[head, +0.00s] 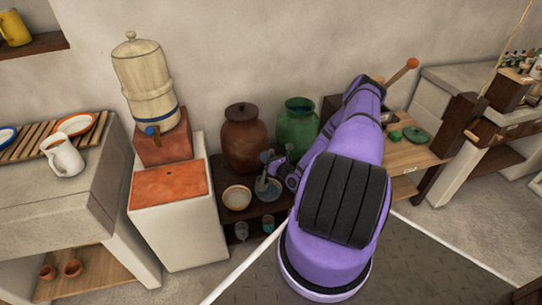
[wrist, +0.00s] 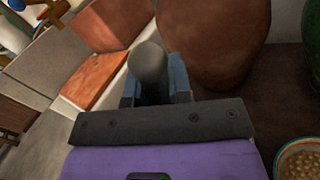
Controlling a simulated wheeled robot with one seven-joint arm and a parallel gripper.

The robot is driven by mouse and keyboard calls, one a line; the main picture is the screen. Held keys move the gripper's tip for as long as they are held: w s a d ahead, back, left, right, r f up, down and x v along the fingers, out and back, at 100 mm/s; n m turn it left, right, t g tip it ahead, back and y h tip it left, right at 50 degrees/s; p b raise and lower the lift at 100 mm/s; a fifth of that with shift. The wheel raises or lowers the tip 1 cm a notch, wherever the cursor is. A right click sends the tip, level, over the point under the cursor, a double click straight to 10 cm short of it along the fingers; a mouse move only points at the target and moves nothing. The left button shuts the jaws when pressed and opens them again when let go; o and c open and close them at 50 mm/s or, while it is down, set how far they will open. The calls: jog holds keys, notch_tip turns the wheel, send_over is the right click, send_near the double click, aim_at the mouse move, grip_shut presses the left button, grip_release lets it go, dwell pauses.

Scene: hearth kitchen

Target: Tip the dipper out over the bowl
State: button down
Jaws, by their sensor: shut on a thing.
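My gripper (head: 268,160) is low over the dark bench, in front of the brown jar. In the wrist view its fingers (wrist: 153,85) are shut on a grey, round-ended piece, which I take as the dipper's handle (wrist: 149,62). In the head view the dipper's blue-grey cup (head: 268,188) appears just below the gripper; its contents and exact tilt are unclear. A cream bowl with a tan inside (head: 237,197) sits on the bench, just left of the cup. A bowl with beige grains (wrist: 298,160) shows at the wrist view's lower right; I cannot tell whether it is the same one.
A brown lidded jar (head: 245,138) and a green jar (head: 297,127) stand close behind. A white block with a terracotta top (head: 168,185) borders the bench on the left. Several cups (head: 241,231) stand on the shelf below. My arm hides the bench's right part.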

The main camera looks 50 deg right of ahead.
jog(key=shift+w+a+r+n+g, duration=0.1)
jog(key=shift+w+a+r+n, duration=0.1)
jog(key=shift+a+r+n, duration=0.5)
jog(key=shift+w+a+r+n+g, duration=0.1)
jog(key=shift+w+a+r+n, duration=0.1)
jog(key=shift+a+n, duration=0.5)
jog(key=shift+w+a+r+n+g, duration=0.15)
jog(key=shift+a+r+n, duration=0.3)
jog(key=shift+a, duration=0.55)
